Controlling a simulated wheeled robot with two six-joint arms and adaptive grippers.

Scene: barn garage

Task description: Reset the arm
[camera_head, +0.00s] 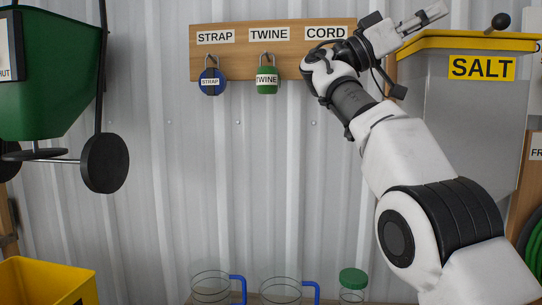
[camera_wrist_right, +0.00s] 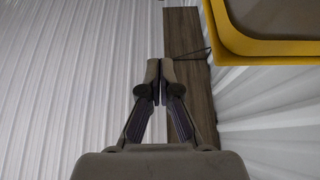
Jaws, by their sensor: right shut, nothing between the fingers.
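My right arm rises from the lower right in the head view, and its gripper (camera_head: 424,17) is up at the top right, in front of the upper left corner of the SALT bin. In the right wrist view my right gripper (camera_wrist_right: 160,72) has its fingertips together, shut with nothing between them. The wooden board (camera_wrist_right: 185,50) and the yellow rim (camera_wrist_right: 237,40) of the bin show beyond it there. My left gripper is not in view.
The board (camera_head: 283,49) carries STRAP, TWINE and CORD labels. The SALT bin (camera_head: 455,110), green spreader (camera_head: 50,80), yellow container (camera_head: 45,285) and blue-handled jugs (camera_head: 210,287) surround clear wall.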

